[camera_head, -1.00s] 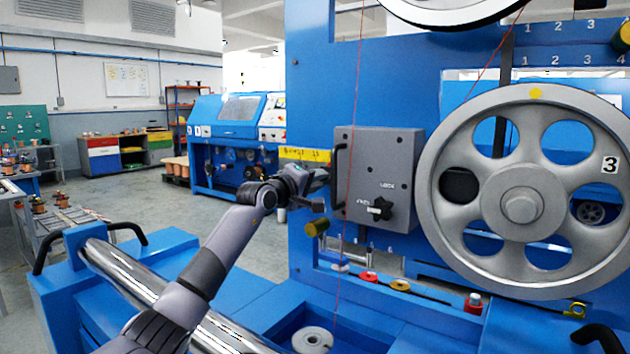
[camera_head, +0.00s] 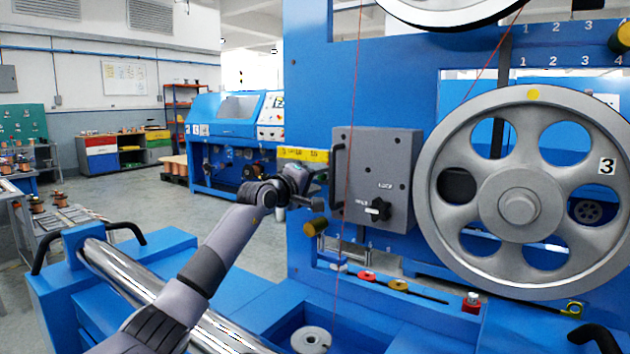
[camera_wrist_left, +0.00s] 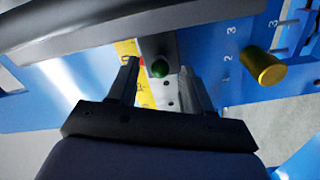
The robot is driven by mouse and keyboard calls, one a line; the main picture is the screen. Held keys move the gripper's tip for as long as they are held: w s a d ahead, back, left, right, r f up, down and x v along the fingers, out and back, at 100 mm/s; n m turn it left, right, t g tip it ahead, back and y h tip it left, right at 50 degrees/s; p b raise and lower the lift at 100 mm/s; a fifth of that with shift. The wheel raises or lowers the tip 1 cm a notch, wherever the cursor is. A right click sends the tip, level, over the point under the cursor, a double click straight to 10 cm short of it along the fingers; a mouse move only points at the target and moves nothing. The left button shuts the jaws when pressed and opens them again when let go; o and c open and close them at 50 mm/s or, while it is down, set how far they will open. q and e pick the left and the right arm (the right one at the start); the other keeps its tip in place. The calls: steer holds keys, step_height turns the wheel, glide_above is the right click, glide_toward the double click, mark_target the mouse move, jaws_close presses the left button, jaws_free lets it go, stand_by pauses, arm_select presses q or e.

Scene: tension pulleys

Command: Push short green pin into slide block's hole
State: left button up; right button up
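The short green pin (camera_wrist_left: 160,68) shows its round green end in the left wrist view, at the near end of a grey block (camera_wrist_left: 156,46), which looks like the slide block. How deep the pin sits in the hole cannot be told. My left gripper (camera_wrist_left: 160,82) is open, its two fingers apart on either side of the green end, with no visible contact. In the head view my left gripper (camera_head: 314,190) is at the machine's left edge, just below the yellow scale (camera_head: 303,155). The pin and slide block cannot be made out there. My right gripper is not in view.
A grey box (camera_head: 376,170) with a black handle and knob stands right of the left gripper. A large spoked wheel (camera_head: 518,204) is further right. A thin red wire (camera_head: 346,200) runs down close to the gripper. A brass-coloured peg (camera_head: 314,227) sticks out below it.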

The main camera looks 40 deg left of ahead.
arm_select(q)
steer(key=shift+s, duration=0.15)
steer(key=s+b, duration=0.1)
steer(key=s, duration=0.5)
steer(key=shift+s+d, duration=0.4)
steer(key=shift+r, duration=0.1)
stand_by(0.4)
